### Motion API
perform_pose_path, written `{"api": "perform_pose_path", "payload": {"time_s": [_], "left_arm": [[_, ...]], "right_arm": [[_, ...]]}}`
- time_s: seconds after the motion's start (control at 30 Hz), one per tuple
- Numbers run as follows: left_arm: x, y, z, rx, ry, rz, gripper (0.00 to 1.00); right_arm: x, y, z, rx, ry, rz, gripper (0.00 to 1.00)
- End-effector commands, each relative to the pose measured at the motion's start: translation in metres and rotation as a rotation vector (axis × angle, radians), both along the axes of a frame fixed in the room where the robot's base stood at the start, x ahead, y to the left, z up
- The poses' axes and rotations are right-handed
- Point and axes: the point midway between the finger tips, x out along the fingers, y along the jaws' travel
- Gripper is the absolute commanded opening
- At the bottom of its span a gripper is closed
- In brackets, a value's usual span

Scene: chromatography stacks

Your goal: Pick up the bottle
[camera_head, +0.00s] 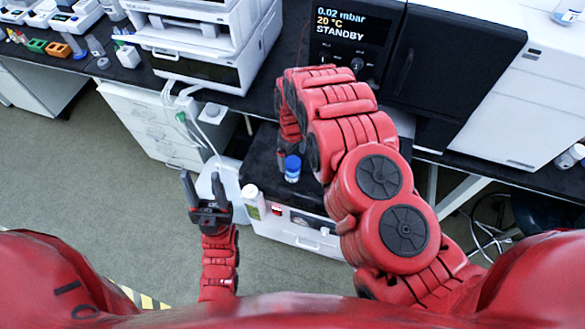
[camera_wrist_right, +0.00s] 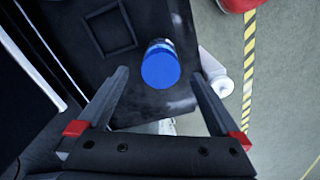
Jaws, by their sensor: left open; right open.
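A small bottle with a blue cap (camera_head: 292,167) stands on a black-topped cabinet in front of the bench. In the right wrist view I look down on its blue cap (camera_wrist_right: 161,66). My right gripper (camera_wrist_right: 159,76) is open, with the bottle appearing between its finger ends; I see no finger touching it. In the head view my right arm hides most of this gripper. A white bottle (camera_head: 252,196) is at the cabinet's left front corner, and it also shows in the right wrist view (camera_wrist_right: 217,76). My left gripper (camera_head: 203,188) is open and empty, left of the white bottle.
The black top (camera_wrist_right: 85,60) has a recessed square beside the blue-capped bottle. Behind stand a white instrument (camera_head: 205,70) and a black unit with a display reading STANDBY (camera_head: 350,35). Hoses hang at the bench edge. The grey floor (camera_head: 70,170) at left is clear.

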Motion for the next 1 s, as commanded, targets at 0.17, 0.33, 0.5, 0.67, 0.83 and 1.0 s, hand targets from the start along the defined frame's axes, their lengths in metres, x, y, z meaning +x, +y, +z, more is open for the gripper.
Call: {"api": "perform_pose_path", "payload": {"time_s": [0.17, 0.33, 0.5, 0.67, 0.83, 1.0], "left_arm": [[0.000, 0.000, 0.005, 0.000, 0.000, 0.000, 0.50], [0.000, 0.000, 0.009, 0.000, 0.000, 0.000, 0.50], [0.000, 0.000, 0.019, 0.000, 0.000, 0.000, 0.50], [0.000, 0.000, 0.025, 0.000, 0.000, 0.000, 0.50], [0.000, 0.000, 0.025, 0.000, 0.000, 0.000, 0.50], [0.000, 0.000, 0.026, 0.000, 0.000, 0.000, 0.50]], "right_arm": [[0.000, 0.000, -0.011, 0.000, -0.001, 0.000, 1.00], [-0.001, 0.000, -0.017, -0.001, 0.001, 0.000, 1.00], [0.000, 0.000, -0.031, -0.002, -0.001, 0.002, 1.00], [-0.001, 0.001, -0.046, -0.001, 0.001, 0.001, 1.00], [0.002, 0.001, -0.059, -0.002, -0.004, 0.000, 1.00], [0.000, 0.001, -0.065, 0.000, 0.001, 0.000, 1.00]]}}
